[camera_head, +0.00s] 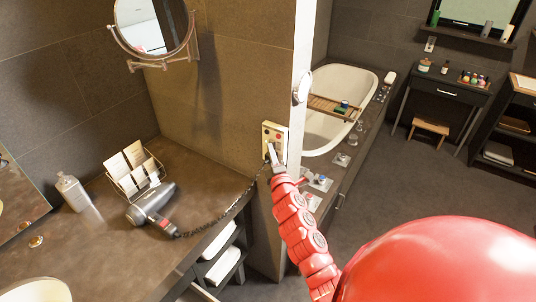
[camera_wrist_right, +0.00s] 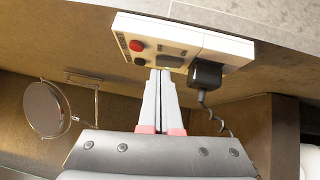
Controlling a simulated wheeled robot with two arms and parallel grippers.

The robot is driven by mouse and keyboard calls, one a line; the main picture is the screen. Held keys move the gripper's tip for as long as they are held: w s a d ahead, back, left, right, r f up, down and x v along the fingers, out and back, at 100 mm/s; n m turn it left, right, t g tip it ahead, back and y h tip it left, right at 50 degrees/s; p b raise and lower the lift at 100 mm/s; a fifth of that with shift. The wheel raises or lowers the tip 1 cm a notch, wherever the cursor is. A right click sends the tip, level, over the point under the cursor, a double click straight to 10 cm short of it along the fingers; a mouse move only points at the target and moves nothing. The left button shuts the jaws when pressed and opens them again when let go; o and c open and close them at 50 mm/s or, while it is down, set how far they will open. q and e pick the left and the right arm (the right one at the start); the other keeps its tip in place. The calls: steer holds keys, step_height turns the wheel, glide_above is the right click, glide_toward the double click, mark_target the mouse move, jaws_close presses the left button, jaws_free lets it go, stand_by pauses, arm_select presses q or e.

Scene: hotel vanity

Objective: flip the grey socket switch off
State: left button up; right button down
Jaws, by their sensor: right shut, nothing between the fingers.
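The cream socket panel (camera_head: 281,138) is on the end face of the brown wall, above the counter's edge. It also shows in the wrist view (camera_wrist_right: 217,47), with a round red button (camera_wrist_right: 137,45) at left and a black plug (camera_wrist_right: 205,76) in it at right. The grey switch (camera_wrist_right: 171,61) lies between them, partly hidden by my fingertips; its position cannot be told. My right gripper (camera_head: 271,149) is shut and empty, its tips (camera_wrist_right: 160,71) at the panel by the grey switch. I cannot tell whether they touch. My left gripper is out of view.
A coiled black cord (camera_head: 219,213) runs from the panel to the hair dryer (camera_head: 151,203) on the counter (camera_head: 100,250). A round mirror (camera_head: 152,27) sticks out from the wall at left. The bathtub (camera_head: 352,78) lies behind, at right.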

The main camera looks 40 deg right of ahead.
steer(key=shift+w+d, duration=0.1)
steer(key=shift+d, duration=0.1)
steer(key=shift+d+r+b, duration=0.2)
steer(key=shift+b, duration=0.1)
stand_by(0.3)
steer(key=shift+a, duration=0.1)
